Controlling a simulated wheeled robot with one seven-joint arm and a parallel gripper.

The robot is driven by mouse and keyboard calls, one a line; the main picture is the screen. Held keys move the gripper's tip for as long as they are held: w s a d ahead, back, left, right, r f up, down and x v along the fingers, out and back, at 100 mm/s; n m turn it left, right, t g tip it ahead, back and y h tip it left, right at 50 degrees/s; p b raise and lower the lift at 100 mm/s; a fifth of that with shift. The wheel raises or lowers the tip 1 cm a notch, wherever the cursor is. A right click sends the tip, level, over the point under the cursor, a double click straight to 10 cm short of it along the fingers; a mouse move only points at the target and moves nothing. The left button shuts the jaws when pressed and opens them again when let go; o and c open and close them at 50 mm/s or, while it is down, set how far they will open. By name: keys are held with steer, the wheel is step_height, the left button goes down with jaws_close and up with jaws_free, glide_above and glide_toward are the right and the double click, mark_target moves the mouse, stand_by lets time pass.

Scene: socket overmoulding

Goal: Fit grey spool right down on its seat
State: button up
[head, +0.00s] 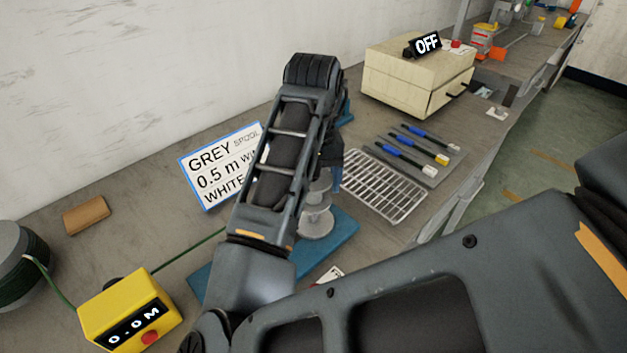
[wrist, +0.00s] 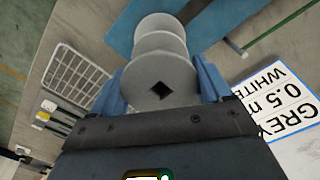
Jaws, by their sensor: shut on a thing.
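The grey spool (head: 316,222) shows in the head view below my arm, in front of or over the blue base plate (head: 342,240). In the wrist view the spool (wrist: 158,42) has several round flanges and a dark square hole in its near end face. My gripper (wrist: 161,84) is shut on the spool, with one blue finger on each side of it. The blue plate (wrist: 205,25) lies beyond the spool there. The seat is hidden, and I cannot tell whether the spool touches it. In the head view my arm hides most of the gripper.
A wire rack (head: 385,184) and blue-handled tools (head: 408,152) lie to the right. A cream box (head: 415,75) with an OFF display stands behind. A sign (head: 215,170) is left of my arm. A yellow meter (head: 130,312) reading 0.0 M and a green wire are at lower left.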

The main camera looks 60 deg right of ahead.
mark_target(314, 204)
steer(key=shift+f+b, duration=2.25)
steer(key=shift+f, duration=1)
steer(key=o, duration=1)
steer(key=shift+r, duration=0.1)
step_height(314, 204, up, 8)
steer(key=shift+f+p, duration=0.15)
steer(key=shift+p, duration=0.8)
